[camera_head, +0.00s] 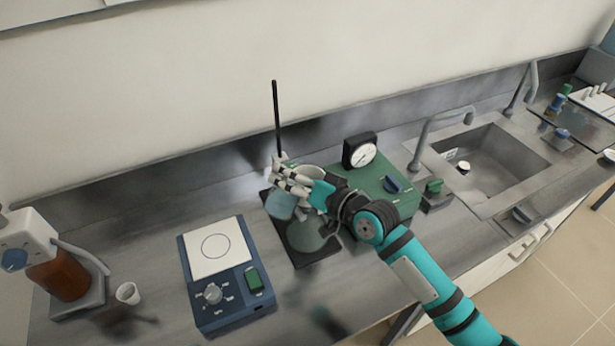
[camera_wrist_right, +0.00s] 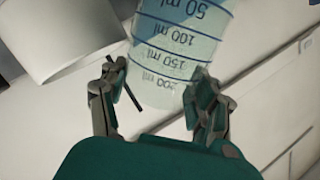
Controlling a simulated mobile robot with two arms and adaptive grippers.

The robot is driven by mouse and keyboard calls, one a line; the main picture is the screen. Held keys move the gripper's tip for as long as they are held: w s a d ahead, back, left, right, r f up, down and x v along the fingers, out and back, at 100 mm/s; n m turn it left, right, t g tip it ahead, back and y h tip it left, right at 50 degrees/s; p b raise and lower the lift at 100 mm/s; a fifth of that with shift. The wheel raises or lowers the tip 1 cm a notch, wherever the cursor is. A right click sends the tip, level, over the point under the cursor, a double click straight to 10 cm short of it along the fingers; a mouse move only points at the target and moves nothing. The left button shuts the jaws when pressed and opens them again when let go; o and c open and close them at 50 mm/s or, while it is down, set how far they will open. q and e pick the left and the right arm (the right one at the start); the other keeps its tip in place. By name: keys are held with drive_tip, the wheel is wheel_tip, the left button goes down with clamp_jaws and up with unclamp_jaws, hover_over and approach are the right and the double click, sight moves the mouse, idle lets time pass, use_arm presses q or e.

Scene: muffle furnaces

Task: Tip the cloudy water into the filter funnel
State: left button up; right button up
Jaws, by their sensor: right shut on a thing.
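My right gripper (camera_head: 296,186) is shut on a clear graduated beaker (camera_wrist_right: 175,55), whose sides lie between its fingers in the right wrist view. Pale bluish liquid shows in the beaker, also seen in the head view (camera_head: 281,206). A whitish funnel (camera_head: 306,172) is close behind the gripper, partly hidden by it, at the stand's black rod (camera_head: 276,118). A round glass vessel (camera_head: 308,236) stands on the dark stand base (camera_head: 318,255) below. I cannot tell how far the beaker is tilted or whether liquid is flowing. My left gripper is out of view.
A blue hotplate (camera_head: 230,280) stands left of the stand. A green box with a dial gauge (camera_head: 362,152) is close behind my right arm. A sink (camera_head: 485,160) with a tap lies to the right. A brown bottle (camera_head: 62,275) and white cup (camera_head: 128,293) are at far left.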

drive_tip(key=shift+r, duration=0.1)
idle(0.3)
drive_tip(key=shift+w+d+r+m, duration=0.1)
drive_tip(key=shift+w+d+m, duration=0.1)
drive_tip(key=shift+m, duration=0.1)
drive_tip(key=shift+w, duration=0.1)
idle(0.4)
drive_tip(key=shift+w+d+m+p, duration=0.15)
drive_tip(key=shift+m+p, duration=0.2)
drive_tip(key=shift+m, duration=0.05)
drive_tip(key=shift+r, duration=0.1)
drive_tip(key=shift+w+d+m+g, duration=0.15)
drive_tip(key=shift+d+m+g, duration=0.05)
drive_tip(key=shift+m+g, duration=0.1)
drive_tip(key=shift+w+d+r+m+y+p, duration=0.1)
drive_tip(key=shift+w+r+m+y+p, duration=0.1)
drive_tip(key=shift+m+y+p, duration=0.25)
idle(0.8)
